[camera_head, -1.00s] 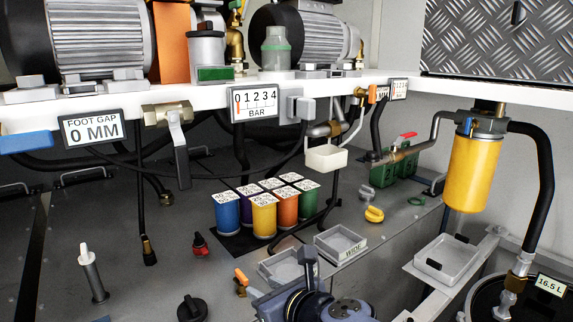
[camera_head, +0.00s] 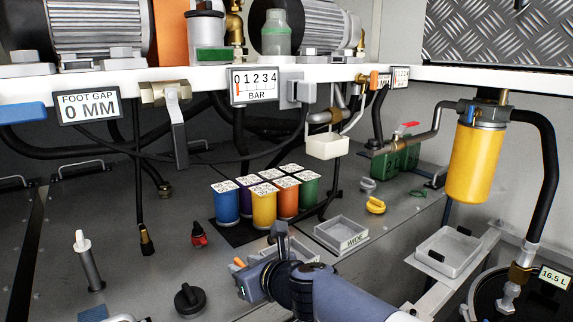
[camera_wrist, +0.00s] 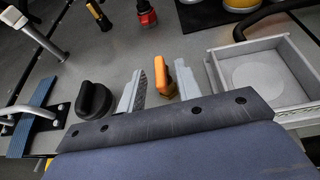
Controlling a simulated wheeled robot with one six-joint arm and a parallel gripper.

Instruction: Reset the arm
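My gripper (camera_wrist: 160,85) is open in the wrist view, with its two pale grey fingers apart. A small orange-handled fitting (camera_wrist: 181,76) shows between the fingers, nearer the right one. I cannot tell whether it touches that finger, but the fingers are not closed on it. In the head view, my arm reaches in from the lower right, and my gripper (camera_head: 246,282) is low over the deck. The orange handle (camera_head: 239,262) shows just beyond it. My arm hides part of a grey tray there.
A black knob (camera_head: 189,299) stands left of my gripper, and a red fitting (camera_head: 198,235) lies farther back. Coloured canisters (camera_head: 264,207) stand behind. The WIDE tray (camera_head: 342,234) is close to my arm. A white beam (camera_head: 200,76) with hanging hoses crosses above.

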